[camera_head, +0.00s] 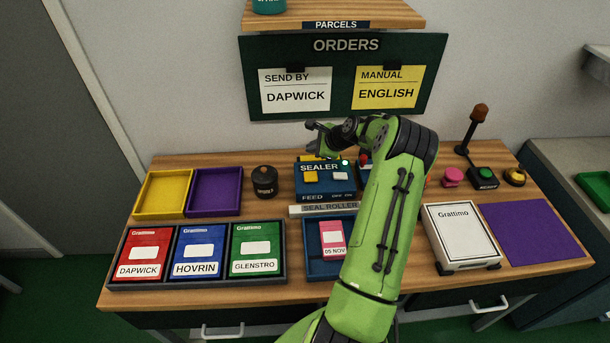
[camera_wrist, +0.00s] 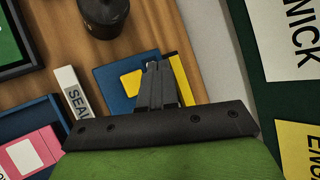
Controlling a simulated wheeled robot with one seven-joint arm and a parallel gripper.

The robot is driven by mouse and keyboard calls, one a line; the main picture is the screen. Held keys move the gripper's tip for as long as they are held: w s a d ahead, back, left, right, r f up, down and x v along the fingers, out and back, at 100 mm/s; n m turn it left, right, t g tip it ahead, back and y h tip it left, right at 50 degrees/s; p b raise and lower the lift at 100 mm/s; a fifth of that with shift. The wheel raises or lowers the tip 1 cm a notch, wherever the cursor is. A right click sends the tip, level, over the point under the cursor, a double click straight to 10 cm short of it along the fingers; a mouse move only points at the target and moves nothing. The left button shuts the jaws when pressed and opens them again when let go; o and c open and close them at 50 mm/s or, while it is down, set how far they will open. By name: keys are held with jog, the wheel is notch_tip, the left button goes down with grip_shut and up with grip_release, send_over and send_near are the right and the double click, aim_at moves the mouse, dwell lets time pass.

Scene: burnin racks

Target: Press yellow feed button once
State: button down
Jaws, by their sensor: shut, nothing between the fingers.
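The blue sealer (camera_head: 313,193) stands at the back middle of the table. Its yellow feed button (camera_head: 311,176) is above the word FEED, left of a pale switch (camera_head: 340,177) marked ON OFF. In the wrist view the yellow button (camera_wrist: 131,83) lies just left of the fingertips on the blue sealer (camera_wrist: 108,72), partly covered by them. My gripper (camera_wrist: 153,64) is shut and empty over the sealer. In the head view my gripper (camera_head: 314,127) shows above the sealer's back. I cannot tell its exact height over the button.
A seal roller strip (camera_head: 310,210) and a blue tray (camera_head: 314,262) with a pink card lie in front. A dark round canister (camera_head: 265,182) stands left. Another yellow button (camera_head: 515,177) is far right. The orders board (camera_head: 345,48) hangs behind.

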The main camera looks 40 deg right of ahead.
aim_at(313, 177)
jog(key=shift+f, duration=0.1)
notch_tip(313, 177, down, 9)
jog(key=b, duration=0.6)
dwell(1.7)
jog(key=shift+f+b, duration=0.25)
jog(key=shift+b, duration=0.1)
jog(key=shift+f+b, duration=0.3)
jog(key=shift+f, duration=0.2)
dwell(0.6)
jog(key=shift+r+p, duration=0.75)
jog(key=shift+r, duration=0.2)
jog(key=shift+r, duration=0.1)
